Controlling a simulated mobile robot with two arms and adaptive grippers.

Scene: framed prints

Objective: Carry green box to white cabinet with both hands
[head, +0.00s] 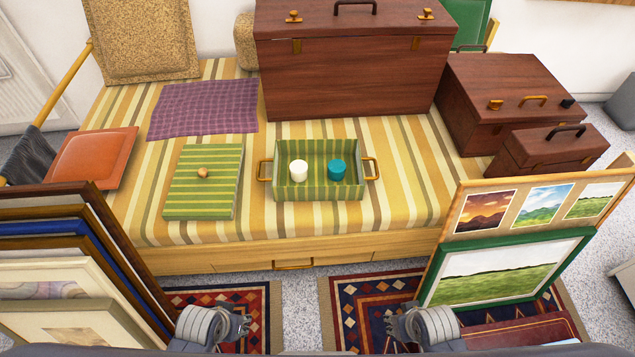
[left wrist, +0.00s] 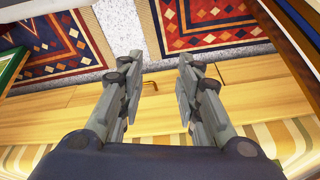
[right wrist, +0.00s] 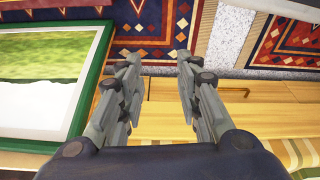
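The green striped box (head: 318,193) is open-topped with a gold handle at each side. My left gripper (head: 241,328) and right gripper (head: 390,325) are low in front of the bed, apart from the box. Both are open and empty in the left wrist view (left wrist: 157,68) and right wrist view (right wrist: 157,66). No white cabinet is clearly identifiable; a white piece (head: 624,268) shows partly at the right edge.
Framed prints lean at the left (head: 60,265) and right (head: 505,268) of my arms. A large brown chest (head: 350,75) and smaller brown cases (head: 505,95) stand behind and right of the box. A purple cloth (head: 205,108) and orange cushion (head: 95,158) lie left. Rugs cover the floor.

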